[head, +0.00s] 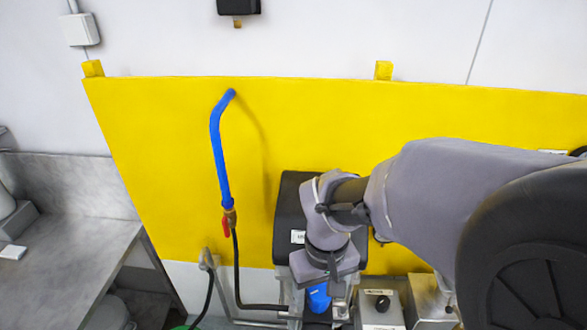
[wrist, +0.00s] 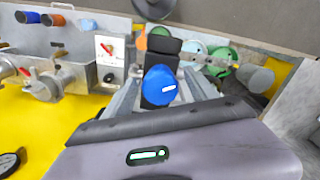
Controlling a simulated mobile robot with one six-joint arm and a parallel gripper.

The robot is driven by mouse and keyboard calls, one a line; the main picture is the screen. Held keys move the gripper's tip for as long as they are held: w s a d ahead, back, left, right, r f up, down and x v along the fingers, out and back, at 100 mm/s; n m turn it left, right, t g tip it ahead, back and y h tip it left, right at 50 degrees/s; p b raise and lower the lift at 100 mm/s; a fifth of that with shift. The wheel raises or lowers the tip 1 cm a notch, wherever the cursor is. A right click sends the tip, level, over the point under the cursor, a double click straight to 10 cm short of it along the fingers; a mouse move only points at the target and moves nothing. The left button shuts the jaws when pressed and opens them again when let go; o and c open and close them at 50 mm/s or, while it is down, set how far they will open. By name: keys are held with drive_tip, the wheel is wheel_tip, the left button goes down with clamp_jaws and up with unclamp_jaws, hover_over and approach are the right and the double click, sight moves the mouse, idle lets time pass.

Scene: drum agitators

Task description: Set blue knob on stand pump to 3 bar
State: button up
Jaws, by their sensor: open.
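The blue knob (head: 318,297) sits low on the stand pump, just below the end of my arm in the head view. In the wrist view the blue knob (wrist: 160,86) faces the camera near the middle. A white mark shows on its right half, and a black part of the pump is behind it. The silver rails (wrist: 203,84) of the stand run on both sides of it. My gripper (head: 326,278) is open, above and close to the knob. Its fingertips are not clear. I cannot read a bar value or see contact.
A yellow panel (head: 160,150) stands behind, with a blue hose (head: 217,150) and a red-handled valve (head: 226,224). A black box (head: 288,205) is behind my wrist. A switch box (head: 381,308) stands right of the knob. A grey bench (head: 75,260) is at left.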

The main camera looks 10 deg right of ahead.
drive_tip(key=shift+w+f, duration=0.5)
drive_tip(key=shift+f, duration=0.2)
drive_tip(key=shift+s+r, duration=0.1)
drive_tip(key=shift+s, duration=0.15)
drive_tip(key=shift+c, duration=0.7)
drive_tip(key=c, duration=1.2)
drive_tip(key=shift+m, duration=0.3)
